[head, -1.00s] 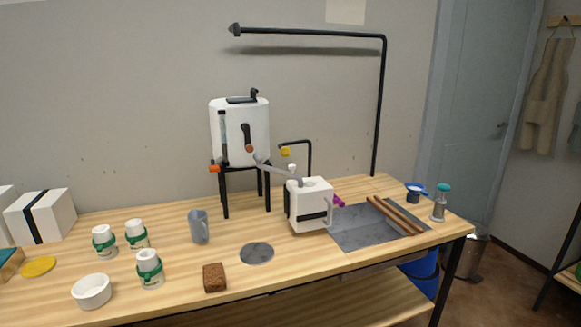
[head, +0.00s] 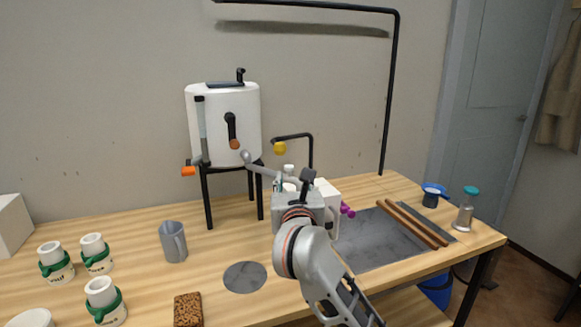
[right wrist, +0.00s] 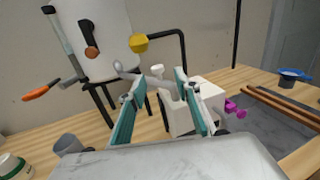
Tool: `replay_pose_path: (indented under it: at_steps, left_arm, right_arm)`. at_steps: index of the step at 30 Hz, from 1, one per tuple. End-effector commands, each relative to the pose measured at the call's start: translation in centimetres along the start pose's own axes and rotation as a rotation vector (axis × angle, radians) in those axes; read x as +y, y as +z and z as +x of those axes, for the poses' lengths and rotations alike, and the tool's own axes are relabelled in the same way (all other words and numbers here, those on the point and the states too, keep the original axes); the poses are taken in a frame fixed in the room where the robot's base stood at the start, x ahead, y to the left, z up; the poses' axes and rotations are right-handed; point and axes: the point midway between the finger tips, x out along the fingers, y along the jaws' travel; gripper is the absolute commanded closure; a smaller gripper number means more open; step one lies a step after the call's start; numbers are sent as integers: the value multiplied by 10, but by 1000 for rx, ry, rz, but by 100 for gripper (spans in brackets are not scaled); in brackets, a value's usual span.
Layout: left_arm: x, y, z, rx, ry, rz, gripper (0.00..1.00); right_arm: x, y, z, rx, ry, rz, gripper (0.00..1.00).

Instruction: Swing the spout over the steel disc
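A white tank (head: 225,120) on black legs stands on the bench, and a grey spout (head: 262,169) reaches from its lower front to the right. The steel disc (head: 245,277) lies flat on the wood, in front of the tank and left of my right arm. My right gripper (head: 291,176) is at the spout's far end. My left gripper is not in view.
A white box machine (head: 329,200) with a purple knob stands just behind my right gripper. A grey mug (head: 174,242) stands left of the disc, a brown block (head: 188,310) in front. A yellow-tipped black pipe (head: 292,138) rises behind the spout. Wood around the disc is clear.

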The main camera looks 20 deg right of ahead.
Motion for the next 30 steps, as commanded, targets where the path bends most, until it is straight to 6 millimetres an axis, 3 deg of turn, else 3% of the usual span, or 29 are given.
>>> replay_pose_path:
  at_steps: [5,18,30]
  left_arm:
    - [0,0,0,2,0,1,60]
    - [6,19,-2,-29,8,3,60]
    - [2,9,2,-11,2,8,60]
  right_arm:
    - [6,0,11,18,16,25,67]
    - [6,-2,71,17,14,21,67]
    - [6,-2,78,17,15,22,70]
